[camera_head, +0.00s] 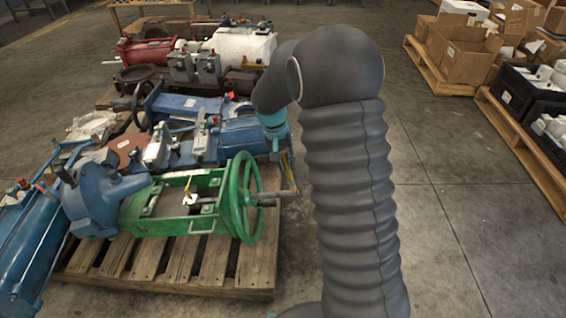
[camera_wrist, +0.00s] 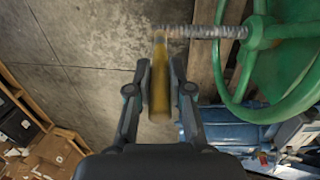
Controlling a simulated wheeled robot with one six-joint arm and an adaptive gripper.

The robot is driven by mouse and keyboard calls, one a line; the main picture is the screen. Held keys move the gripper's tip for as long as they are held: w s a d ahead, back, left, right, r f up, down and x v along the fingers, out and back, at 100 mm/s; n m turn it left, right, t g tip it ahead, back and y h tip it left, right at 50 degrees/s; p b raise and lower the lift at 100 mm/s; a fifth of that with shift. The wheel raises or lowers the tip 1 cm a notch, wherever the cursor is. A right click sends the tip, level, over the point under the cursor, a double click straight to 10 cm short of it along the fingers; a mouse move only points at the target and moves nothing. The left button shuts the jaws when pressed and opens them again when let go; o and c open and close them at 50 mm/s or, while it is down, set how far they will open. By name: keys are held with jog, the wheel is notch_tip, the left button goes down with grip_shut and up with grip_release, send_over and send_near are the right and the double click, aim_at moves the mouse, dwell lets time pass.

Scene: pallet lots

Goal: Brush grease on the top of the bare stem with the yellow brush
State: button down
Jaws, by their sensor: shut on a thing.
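The yellow brush (camera_wrist: 160,85) is held lengthwise between the fingers of my gripper (camera_wrist: 160,90) in the wrist view. Its far end is at the free left end of the bare stem (camera_wrist: 198,31), overlapping or touching it; I cannot tell which. The grey threaded stem runs sideways out of the green handwheel (camera_wrist: 253,40). In the head view, the stem (camera_head: 270,196) sticks out right from the handwheel (camera_head: 242,200), on a green valve (camera_head: 160,215).
The valve lies on a wooden pallet (camera_head: 200,262) among blue valves (camera_head: 240,135). A small white cup (camera_head: 190,199) with something yellow stands on the green body. Cartons (camera_head: 462,55) and black crates (camera_head: 520,90) stand at right. Bare concrete floor lies between.

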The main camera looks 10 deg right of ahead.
jog(key=shift+s+d+r, duration=0.15)
jog(key=shift+d, duration=0.25)
jog(key=shift+s+d+r, duration=0.1)
jog(key=shift+d, duration=0.25)
jog(key=shift+w+a+f, duration=0.2)
jog(key=shift+a, duration=0.4)
jog(key=shift+w+a+f, duration=0.15)
jog(key=shift+a, duration=0.4)
jog(key=shift+s+d+r, duration=0.1)
jog(key=shift+s+d, duration=0.1)
jog(key=shift+d, duration=0.4)
jog(key=shift+s+d+r, duration=0.1)
jog(key=shift+s+d, duration=0.05)
jog(key=shift+d, duration=0.45)
jog(key=shift+w+a+f+p, duration=0.1)
jog(key=shift+w+a+p, duration=0.1)
jog(key=shift+a, duration=0.4)
jog(key=shift+w+a+f+p, duration=0.1)
jog(key=shift+w+a, duration=0.05)
jog(key=shift+a, duration=0.45)
jog(key=shift+w+a+f, duration=0.15)
jog(key=shift+w+a, duration=0.05)
jog(key=shift+a, duration=0.4)
jog(key=shift+w+a+f, duration=0.15)
jog(key=shift+a, duration=0.4)
dwell(0.5)
